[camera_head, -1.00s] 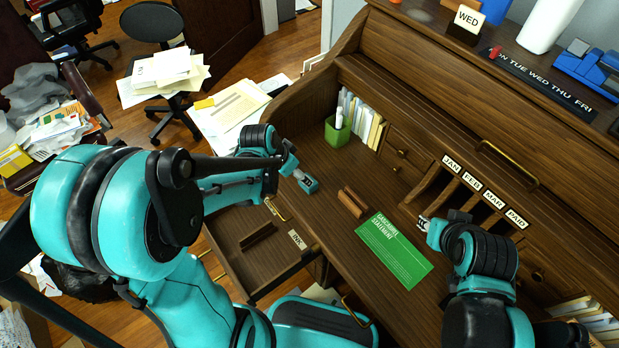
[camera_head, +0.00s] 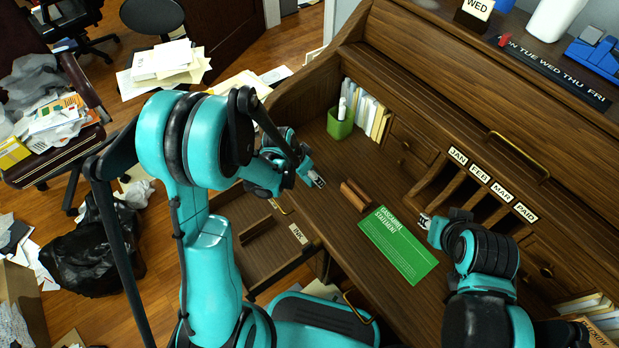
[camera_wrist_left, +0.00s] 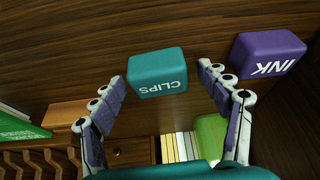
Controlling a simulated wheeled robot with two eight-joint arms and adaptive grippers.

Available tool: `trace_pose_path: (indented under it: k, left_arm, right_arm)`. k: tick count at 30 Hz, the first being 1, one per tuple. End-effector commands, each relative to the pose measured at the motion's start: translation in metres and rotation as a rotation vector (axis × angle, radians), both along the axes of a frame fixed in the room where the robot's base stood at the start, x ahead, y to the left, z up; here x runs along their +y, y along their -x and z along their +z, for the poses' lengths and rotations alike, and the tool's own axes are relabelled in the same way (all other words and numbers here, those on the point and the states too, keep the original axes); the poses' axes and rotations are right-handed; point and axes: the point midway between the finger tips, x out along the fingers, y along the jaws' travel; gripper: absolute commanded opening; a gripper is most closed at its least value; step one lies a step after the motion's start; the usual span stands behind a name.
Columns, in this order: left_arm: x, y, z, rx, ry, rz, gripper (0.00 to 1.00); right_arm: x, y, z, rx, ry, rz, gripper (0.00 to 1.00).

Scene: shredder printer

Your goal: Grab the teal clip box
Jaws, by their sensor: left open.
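The teal clip box (camera_wrist_left: 157,73), lettered CLIPS, sits on the brown desktop in the left wrist view. It lies ahead of and between the two spread fingers of my left gripper (camera_head: 316,181), which is open and empty. I cannot make out the box in the head view, where my left arm covers part of the desk. My right gripper (camera_head: 425,221) is over the desk near the letter slots. Its fingers are too small there to tell whether they are open or shut.
A purple INK box (camera_wrist_left: 268,54) stands right of the clip box in the wrist view. A green cup (camera_head: 340,123), a brown block (camera_head: 355,196) and a green statement sheet (camera_head: 398,246) are on the desk. A drawer (camera_head: 262,252) stands open at the desk's front.

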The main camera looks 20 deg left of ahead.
Motion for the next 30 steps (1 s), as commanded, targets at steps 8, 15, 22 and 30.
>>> trace_pose_path:
  k: [8, 15, 22, 30]
  left_arm:
    - [0.000, 0.001, 0.002, 0.000, 0.000, 0.000, 0.42]
    - [0.000, 0.001, 0.002, 0.001, -0.001, 0.000, 0.22]
    - [0.000, 0.001, 0.006, 0.001, -0.001, 0.000, 0.22]
    - [0.000, 0.001, 0.043, 0.000, 0.000, 0.000, 0.22]
  right_arm:
    - [0.000, 0.000, 0.002, 0.000, 0.000, 0.000, 0.31]
    - [0.000, 0.000, 0.002, 0.000, 0.000, 0.000, 0.31]
    - [0.000, 0.000, 0.004, 0.000, 0.000, 0.000, 0.31]
    - [0.000, 0.000, 0.025, 0.000, 0.000, 0.000, 0.31]
